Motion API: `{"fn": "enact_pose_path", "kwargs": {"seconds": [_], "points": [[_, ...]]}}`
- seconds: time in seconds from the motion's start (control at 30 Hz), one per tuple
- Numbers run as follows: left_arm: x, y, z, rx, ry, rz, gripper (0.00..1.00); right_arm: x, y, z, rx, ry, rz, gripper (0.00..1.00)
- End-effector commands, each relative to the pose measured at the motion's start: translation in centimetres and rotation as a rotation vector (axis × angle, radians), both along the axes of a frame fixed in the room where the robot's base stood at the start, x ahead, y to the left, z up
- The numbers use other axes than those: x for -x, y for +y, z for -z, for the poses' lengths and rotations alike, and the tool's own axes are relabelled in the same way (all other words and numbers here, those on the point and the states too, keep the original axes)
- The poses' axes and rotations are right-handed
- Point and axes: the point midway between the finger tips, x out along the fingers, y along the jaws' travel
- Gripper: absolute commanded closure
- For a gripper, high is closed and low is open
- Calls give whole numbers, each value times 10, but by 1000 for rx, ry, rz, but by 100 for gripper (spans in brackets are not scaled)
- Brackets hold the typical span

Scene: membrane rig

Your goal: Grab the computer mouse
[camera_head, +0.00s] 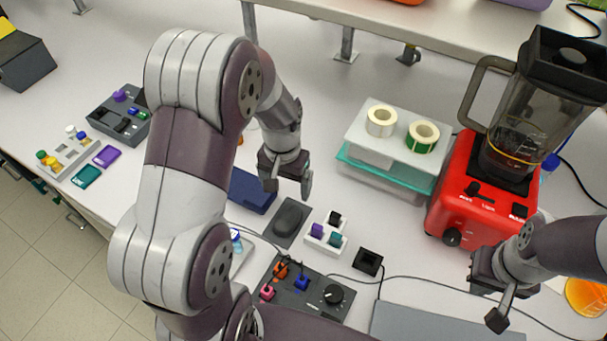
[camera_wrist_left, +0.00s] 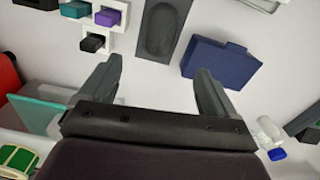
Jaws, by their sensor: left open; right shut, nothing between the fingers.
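The dark grey computer mouse (camera_head: 288,219) lies on a grey mat (camera_head: 274,234) near the middle of the bench. In the left wrist view the mouse (camera_wrist_left: 161,31) lies on its mat at the top, beyond the fingertips. My left gripper (camera_head: 287,189) is open and empty, above and a little behind the mouse in the head view. It also shows in the left wrist view (camera_wrist_left: 158,72), with its two fingers spread and nothing between them. My right gripper (camera_head: 485,302) is shut and empty at the lower right, well away from the mouse.
A blue box (camera_head: 250,191) sits left of the mouse mat. A white holder with small coloured blocks (camera_head: 326,236) stands right of it. A control box with a knob (camera_head: 306,299) is in front. A red blender (camera_head: 470,190) and a clear case with tape rolls (camera_head: 392,150) stand to the right.

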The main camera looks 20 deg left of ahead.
Motion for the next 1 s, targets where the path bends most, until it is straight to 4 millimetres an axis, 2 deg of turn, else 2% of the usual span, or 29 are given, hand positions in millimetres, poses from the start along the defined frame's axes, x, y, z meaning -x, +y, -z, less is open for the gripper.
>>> {"fn": "enact_pose_path", "kwargs": {"seconds": [0.07, 0.13, 0.3, 0.57, 0.73, 0.83, 1.0], "points": [[-2, 0, 0, 0, 0, 9, 10, 0, 0, -1, 0, 0, 0, 100], [0, 0, 9, 2, 14, 22, 10, 1, 0, -3, 0, 1, 0, 100], [2, 0, 48, 2, 15, 25, 10, 0, 0, -10, 0, 0, 0, 100], [2, 1, 83, 2, 14, 24, 10, 0, 0, -21, 0, 0, 0, 100], [3, 2, 116, 2, 13, 25, 10, 0, 0, -29, 0, 0, 0, 100], [2, 2, 124, 1, 9, 24, 10, 0, 0, -30, 0, 0, 0, 100], [1, 2, 125, 1, 8, 24, 10, 0, 0, -29, 0, 0, 0, 100]]}}
